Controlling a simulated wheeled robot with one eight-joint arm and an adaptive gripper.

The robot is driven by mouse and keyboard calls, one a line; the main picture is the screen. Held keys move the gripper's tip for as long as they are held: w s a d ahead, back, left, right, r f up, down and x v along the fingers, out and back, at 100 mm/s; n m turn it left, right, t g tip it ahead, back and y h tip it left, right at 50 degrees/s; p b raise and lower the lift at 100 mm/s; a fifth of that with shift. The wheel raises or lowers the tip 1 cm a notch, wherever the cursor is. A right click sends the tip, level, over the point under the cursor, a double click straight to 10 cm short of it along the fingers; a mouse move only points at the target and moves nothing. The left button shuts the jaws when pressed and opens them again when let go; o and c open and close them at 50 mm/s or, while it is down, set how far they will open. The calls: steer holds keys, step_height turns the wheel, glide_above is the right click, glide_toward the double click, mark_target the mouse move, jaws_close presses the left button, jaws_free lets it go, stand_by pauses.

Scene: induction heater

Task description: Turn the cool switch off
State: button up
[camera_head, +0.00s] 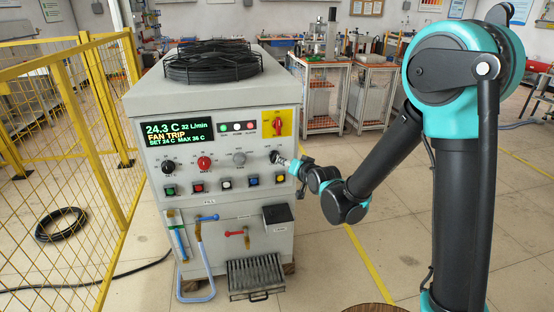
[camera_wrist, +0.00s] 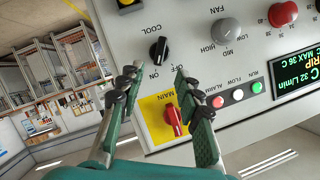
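The cool switch (camera_wrist: 159,49) is a black rotary knob on the machine's pale front panel, with "COOL", "ON" and "OFF" printed around it. The wrist view shows the panel upside down. The knob's long grip slants, and its lower end seems to lie nearer "ON" than "OFF". In the head view the cool switch (camera_head: 275,157) is the rightmost knob of its row. My gripper (camera_wrist: 156,72) is open and empty, its two fingertips apart on either side of the knob's line. I cannot tell exactly how far they are from the panel. In the head view my gripper (camera_head: 291,163) is beside the switch, at the panel's right edge.
The red main switch (camera_wrist: 174,118) on its yellow plate lies between my fingers in the wrist view. The fan knob (camera_wrist: 228,29) and indicator lights (camera_wrist: 238,95) are close by. A display (camera_head: 177,131) reads "FAN TRIP". A yellow fence (camera_head: 96,130) stands left; floor at right is open.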

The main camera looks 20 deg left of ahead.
mark_target(276, 158)
steer(key=x, duration=1)
steer(key=shift+a, duration=0.1)
jaws_close()
